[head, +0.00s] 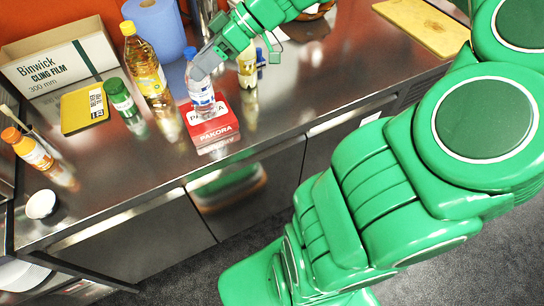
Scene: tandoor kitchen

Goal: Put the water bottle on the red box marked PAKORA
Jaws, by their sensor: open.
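The water bottle (202,97) is clear with a blue-and-white label. It stands upright, apparently on the red box marked PAKORA (216,134), over the back part of its top. My gripper (212,65) is open at the upper part of the bottle, with a grey finger in front of it. The finger hides part of the bottle's upper body. I cannot tell whether the finger touches the bottle.
A yellow oil bottle (145,68), a green-capped jar (120,99) and a blue roll (158,28) stand to the left. A small bottle (247,70) is close on the right. A cling film box (60,62) is farther left. The counter's front (120,185) is mostly clear.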

